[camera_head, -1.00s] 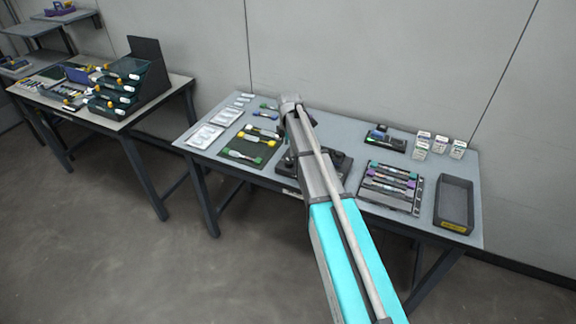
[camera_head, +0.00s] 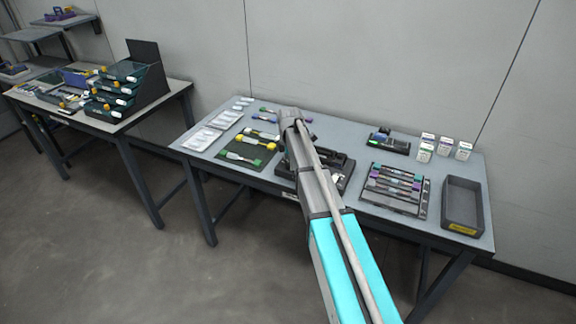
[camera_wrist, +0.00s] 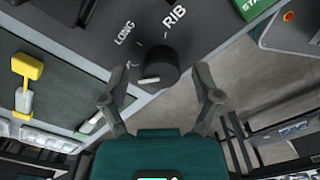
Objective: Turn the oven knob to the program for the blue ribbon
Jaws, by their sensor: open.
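The dark round oven knob (camera_wrist: 157,66) sits on a dark grey panel (camera_wrist: 75,25) in the wrist view. Other labels at the left are too small or hidden to read. My gripper (camera_wrist: 163,74) is open, with one finger on each side of the knob; I cannot tell whether they touch it. In the head view, my arm hides the knob and part of a dark device (camera_head: 340,170) on the table.
A green button (camera_wrist: 252,8) marked STA is at the upper right in the wrist view. On the table are a green mat (camera_head: 235,152) with yellow-ended parts, a rack (camera_head: 395,207) of several items, an empty dark tray (camera_head: 463,205) and small white boxes (camera_head: 444,147).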

